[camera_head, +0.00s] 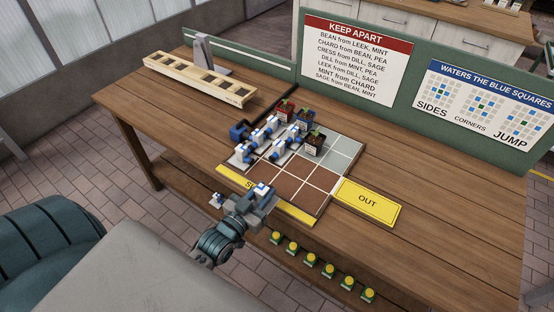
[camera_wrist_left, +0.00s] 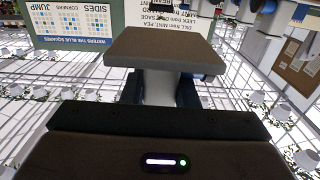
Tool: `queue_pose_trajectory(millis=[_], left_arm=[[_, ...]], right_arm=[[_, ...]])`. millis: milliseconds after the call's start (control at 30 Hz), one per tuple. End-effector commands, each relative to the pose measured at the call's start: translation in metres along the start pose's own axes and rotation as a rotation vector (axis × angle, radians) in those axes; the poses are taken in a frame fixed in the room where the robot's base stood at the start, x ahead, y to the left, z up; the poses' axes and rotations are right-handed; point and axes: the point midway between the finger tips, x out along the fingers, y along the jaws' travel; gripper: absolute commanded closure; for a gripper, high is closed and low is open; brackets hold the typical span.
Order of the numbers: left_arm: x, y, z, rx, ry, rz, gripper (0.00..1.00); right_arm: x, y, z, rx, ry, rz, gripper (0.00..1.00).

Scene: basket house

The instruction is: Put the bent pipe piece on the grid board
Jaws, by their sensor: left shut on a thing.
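The bent pipe piece (camera_head: 262,188), white and blue, is in my left gripper (camera_head: 258,199) in the head view. My left gripper is shut on it, above the front edge of the grid board (camera_head: 341,146), in front of its brown cells. In the left wrist view, a white part with dark blue sides shows between the jaws, but its shape is mostly hidden. The board has brown and grey cells. Several white and blue pipe pieces (camera_head: 259,137) stand on its left part. My right gripper is not in view.
Several green and yellow items (camera_head: 310,258) line the table's front. A wooden rack (camera_head: 198,81) lies at the back left. The table's right side is clear.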

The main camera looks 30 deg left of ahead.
Motion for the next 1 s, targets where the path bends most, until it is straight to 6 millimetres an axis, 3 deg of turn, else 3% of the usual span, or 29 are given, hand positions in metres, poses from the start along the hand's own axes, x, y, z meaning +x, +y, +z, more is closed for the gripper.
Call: queue_pose_trajectory(millis=[67,167,267,300,400,833,1000], left_arm=[[0.017,-0.012,-0.004,0.006,0.003,0.0,1.0],[0.039,-0.028,0.001,0.007,0.004,0.0,1.0],[0.061,-0.044,0.007,0.008,0.005,0.0,1.0],[0.07,-0.05,0.014,0.006,0.007,0.001,1.0],[0.086,-0.062,0.017,0.004,0.005,0.0,1.0],[0.121,-0.087,0.017,0.003,0.004,0.0,1.0],[0.12,-0.087,0.043,-0.001,0.0,0.0,1.0]], right_arm=[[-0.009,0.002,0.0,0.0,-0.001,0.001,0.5],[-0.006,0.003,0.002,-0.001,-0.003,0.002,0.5],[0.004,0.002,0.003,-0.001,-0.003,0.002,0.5],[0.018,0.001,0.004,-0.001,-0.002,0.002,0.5],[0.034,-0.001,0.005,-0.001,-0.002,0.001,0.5],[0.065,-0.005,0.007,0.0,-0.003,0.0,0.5],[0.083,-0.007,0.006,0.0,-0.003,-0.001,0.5]])
